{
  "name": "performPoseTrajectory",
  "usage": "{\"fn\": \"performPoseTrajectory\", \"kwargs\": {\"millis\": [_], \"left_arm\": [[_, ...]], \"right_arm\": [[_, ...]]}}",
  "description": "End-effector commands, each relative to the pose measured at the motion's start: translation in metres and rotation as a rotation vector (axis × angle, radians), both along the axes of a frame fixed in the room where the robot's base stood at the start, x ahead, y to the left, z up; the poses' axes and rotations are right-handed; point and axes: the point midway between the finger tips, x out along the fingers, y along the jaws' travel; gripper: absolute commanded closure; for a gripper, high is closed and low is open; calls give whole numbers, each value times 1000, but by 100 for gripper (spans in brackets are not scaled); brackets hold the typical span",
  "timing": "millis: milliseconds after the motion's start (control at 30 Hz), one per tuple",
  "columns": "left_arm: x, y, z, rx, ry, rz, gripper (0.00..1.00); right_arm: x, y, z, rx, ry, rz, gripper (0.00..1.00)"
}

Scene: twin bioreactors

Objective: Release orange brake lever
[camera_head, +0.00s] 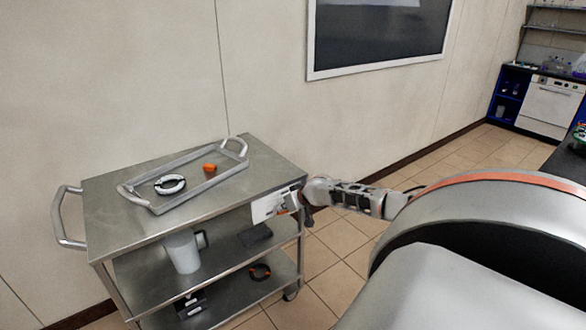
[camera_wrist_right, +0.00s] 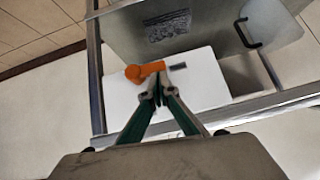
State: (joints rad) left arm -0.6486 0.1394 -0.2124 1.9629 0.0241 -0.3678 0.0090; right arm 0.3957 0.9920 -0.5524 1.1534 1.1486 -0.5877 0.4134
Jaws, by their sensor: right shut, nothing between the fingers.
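The orange brake lever (camera_wrist_right: 146,71) shows in the right wrist view, on a white panel (camera_wrist_right: 205,78) at the cart's side. In the head view the white panel (camera_head: 264,207) is at the cart's right end, and the lever is a small orange bit partly hidden by my gripper. My right gripper (camera_wrist_right: 159,88) is shut and empty, its fingertips together just below the lever in the wrist view. I cannot tell whether they touch it. In the head view my right gripper (camera_head: 300,200) is beside the panel. My left gripper is not in view.
The steel cart (camera_head: 110,215) stands by the wall. On top is a tray (camera_head: 150,205) with a white-and-black ring (camera_head: 170,184) and an orange piece (camera_head: 210,168). Below are a grey jug (camera_head: 182,252), a dark block (camera_head: 255,235) and a dark ring (camera_head: 260,272). Floor right of the cart is clear.

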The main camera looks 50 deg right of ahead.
Motion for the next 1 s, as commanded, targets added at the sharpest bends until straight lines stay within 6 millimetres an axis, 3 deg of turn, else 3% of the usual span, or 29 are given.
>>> {"fn": "performPoseTrajectory", "kwargs": {"millis": [767, 1000], "left_arm": [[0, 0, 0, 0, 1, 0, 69], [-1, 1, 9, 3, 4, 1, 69]], "right_arm": [[0, -6, -1, 0, 0, 0, 100], [0, -5, 8, 0, -1, 0, 100]]}}
